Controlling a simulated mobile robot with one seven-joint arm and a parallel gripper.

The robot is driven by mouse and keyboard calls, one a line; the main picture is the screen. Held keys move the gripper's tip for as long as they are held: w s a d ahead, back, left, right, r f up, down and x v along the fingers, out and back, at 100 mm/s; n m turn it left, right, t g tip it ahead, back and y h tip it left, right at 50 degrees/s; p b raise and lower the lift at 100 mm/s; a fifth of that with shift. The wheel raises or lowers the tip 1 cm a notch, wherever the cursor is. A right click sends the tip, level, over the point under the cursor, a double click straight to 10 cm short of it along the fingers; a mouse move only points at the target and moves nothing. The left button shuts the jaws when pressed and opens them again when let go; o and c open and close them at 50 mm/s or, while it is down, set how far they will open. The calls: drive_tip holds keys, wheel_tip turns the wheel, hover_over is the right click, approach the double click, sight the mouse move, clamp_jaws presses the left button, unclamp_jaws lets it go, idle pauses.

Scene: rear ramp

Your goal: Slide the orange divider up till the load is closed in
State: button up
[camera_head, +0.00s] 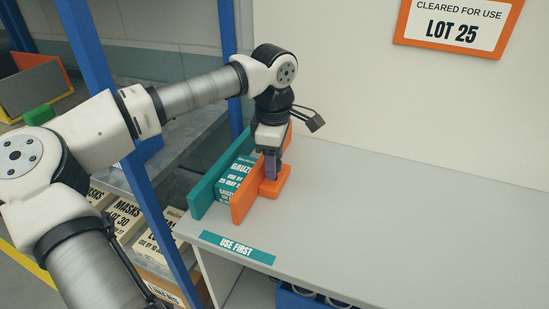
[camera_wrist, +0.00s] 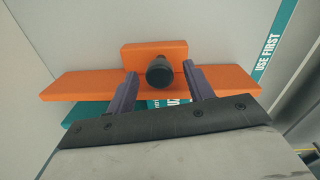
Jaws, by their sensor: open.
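The orange divider (camera_head: 243,202) stands upright on the grey shelf, with a low orange foot (camera_head: 275,183) on its right side. The load, teal gauze boxes (camera_head: 236,180), sits between it and an upright teal panel (camera_head: 203,195). Any gap between the divider and the boxes is too small to judge. My gripper (camera_head: 271,168) points down over the divider's foot. In the wrist view, its fingers (camera_wrist: 160,74) are open on either side of a black knob (camera_wrist: 159,71) on the divider, with visible gaps. The divider (camera_wrist: 80,86) runs across behind them.
A "USE FIRST" label (camera_head: 237,247) lies along the shelf's front edge. The shelf (camera_head: 400,220) is clear to the right. A blue upright post (camera_head: 150,190) and stacked mask boxes (camera_head: 125,215) are at left. A wall sign (camera_head: 458,25) hangs upper right.

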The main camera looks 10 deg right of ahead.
wheel_tip(320, 180, up, 14)
drive_tip(key=b, duration=0.1)
drive_tip(key=shift+s+a+f, duration=0.15)
drive_tip(key=shift+s+f, duration=0.05)
drive_tip(key=shift+s, duration=0.05)
